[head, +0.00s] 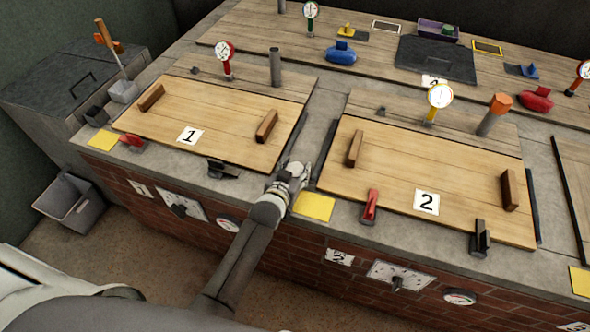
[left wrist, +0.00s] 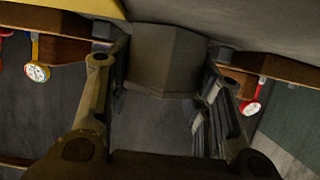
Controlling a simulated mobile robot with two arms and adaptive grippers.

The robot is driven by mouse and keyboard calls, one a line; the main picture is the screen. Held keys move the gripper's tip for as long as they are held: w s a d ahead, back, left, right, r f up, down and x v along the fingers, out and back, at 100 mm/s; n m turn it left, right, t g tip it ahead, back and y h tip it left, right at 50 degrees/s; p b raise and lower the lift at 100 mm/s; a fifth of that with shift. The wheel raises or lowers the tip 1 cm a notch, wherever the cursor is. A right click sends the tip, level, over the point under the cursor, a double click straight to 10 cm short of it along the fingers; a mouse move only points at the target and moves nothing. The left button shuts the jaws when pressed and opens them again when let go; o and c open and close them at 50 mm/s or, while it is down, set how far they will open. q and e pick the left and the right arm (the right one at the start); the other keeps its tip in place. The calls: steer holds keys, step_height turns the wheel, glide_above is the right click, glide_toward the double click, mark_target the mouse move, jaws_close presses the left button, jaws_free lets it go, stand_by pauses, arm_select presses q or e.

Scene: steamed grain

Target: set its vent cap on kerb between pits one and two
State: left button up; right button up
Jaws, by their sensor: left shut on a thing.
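My left gripper (head: 298,170) is low over the concrete kerb (head: 318,135) between the wooden lid marked 1 (head: 210,125) and the wooden lid marked 2 (head: 400,170). In the left wrist view my left gripper (left wrist: 160,85) is shut on a dark grey-brown, angular block (left wrist: 166,55), seemingly the vent cap. Whether it touches the kerb I cannot tell. In the head view the gripper hides it. The grey vent pipe (head: 275,68) behind lid 1 has no coloured cap. The pipe (head: 487,124) behind lid 2 carries an orange cap (head: 500,103). My right gripper is not in view.
A yellow pad (head: 314,206) lies just right of the gripper. A black fitting (head: 222,168) and a red lever (head: 370,206) stand along the front edge. Brown lid handles (head: 266,126) (head: 354,148) rise on either side. Round gauges (head: 225,51) (head: 440,95) stand behind.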

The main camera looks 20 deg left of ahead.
arm_select(q)
steer(key=o, duration=0.7)
steer(key=shift+s+r, duration=0.1)
steer(key=shift+r, duration=0.05)
steer(key=p+v, duration=0.1)
steer(key=v, duration=1)
steer(key=shift+s+r, duration=0.2)
steer(key=shift+s, duration=0.15)
steer(key=shift+a, duration=0.1)
